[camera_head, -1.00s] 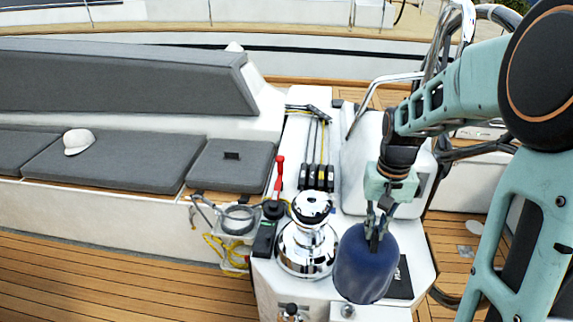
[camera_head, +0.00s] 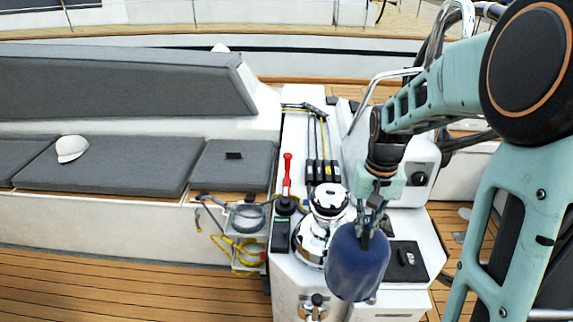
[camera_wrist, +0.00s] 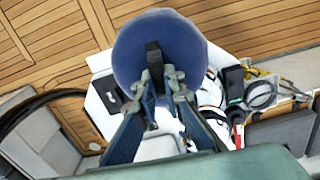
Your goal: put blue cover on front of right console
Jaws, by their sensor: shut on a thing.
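The blue cover (camera_head: 357,268) is a dark blue, cup-shaped piece hanging below my gripper (camera_head: 372,222) in the head view. My gripper is shut on a dark strap at the top of the cover. In the wrist view the cover (camera_wrist: 160,45) shows from above, with the strap between my fingertips (camera_wrist: 160,82). The right console (camera_head: 292,270) is white. The cover is in front of the console's front part and hides some of it and part of the chrome winch (camera_head: 311,240). I cannot tell whether the cover touches the console.
A red-handled lever (camera_head: 287,175) and black clutches (camera_head: 323,171) stand behind the winch. A black pad (camera_head: 408,262) lies right of the cover. A white cap (camera_head: 71,148) lies on the grey bench cushion (camera_head: 110,165). Wooden deck (camera_head: 120,275) is clear at left.

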